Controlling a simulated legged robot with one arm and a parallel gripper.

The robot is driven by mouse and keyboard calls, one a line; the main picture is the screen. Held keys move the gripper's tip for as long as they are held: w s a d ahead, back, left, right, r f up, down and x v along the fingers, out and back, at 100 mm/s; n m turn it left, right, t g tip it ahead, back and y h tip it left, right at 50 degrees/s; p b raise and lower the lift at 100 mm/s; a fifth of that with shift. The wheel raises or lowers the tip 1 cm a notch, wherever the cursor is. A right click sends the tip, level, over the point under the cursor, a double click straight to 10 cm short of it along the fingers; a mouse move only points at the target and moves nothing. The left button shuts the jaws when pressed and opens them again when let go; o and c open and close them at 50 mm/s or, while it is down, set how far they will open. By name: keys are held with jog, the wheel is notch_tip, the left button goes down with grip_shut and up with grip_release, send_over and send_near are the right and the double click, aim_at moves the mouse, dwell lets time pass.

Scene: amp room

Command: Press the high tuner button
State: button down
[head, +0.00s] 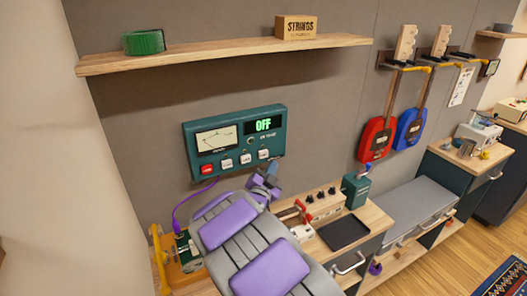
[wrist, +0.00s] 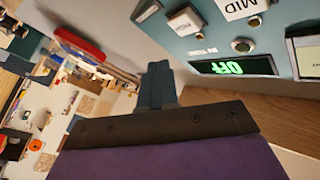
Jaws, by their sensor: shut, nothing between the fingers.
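The teal tuner box (head: 285,125) hangs on the grey wall with its display reading OFF. A red button (head: 207,169) and several white buttons line its lower edge. The rightmost white button (head: 263,153) fits the high one, but its lettering is too small to read. In the wrist view, a tile marked MID (wrist: 240,8) and a white button (wrist: 185,20) beside it show at the top. My gripper (head: 272,168) is shut and empty, just below the box's lower right corner and apparently apart from the buttons. Its closed fingers (wrist: 158,66) show in the wrist view.
A wooden shelf (head: 220,53) above holds a green roll (head: 144,42) and a STRINGS box (head: 296,27). Below are a wooden pedal unit (head: 318,203) and a black tray (head: 343,232). Red (head: 377,138) and blue (head: 409,130) guitars hang at right. The wall around the tuner is clear.

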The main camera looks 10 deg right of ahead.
aim_at(264, 155)
jog(key=w, duration=0.1)
jog(key=w+a+p, duration=0.1)
jog(key=w, duration=0.1)
jog(key=shift+w, duration=0.1)
jog(key=shift+r, duration=0.1)
dwell(2.0)
jog(key=shift+w+a, duration=0.1)
jog(key=shift+w, duration=0.2)
jog(key=shift+w+a+p, duration=0.15)
jog(key=shift+w+p, duration=0.2)
jog(key=shift+w, duration=0.05)
dwell(0.6)
jog(key=shift+s, duration=0.15)
jog(key=shift+s+d+b, duration=0.3)
jog(key=shift+s+b, duration=0.2)
jog(key=shift+s, duration=0.15)
dwell(0.3)
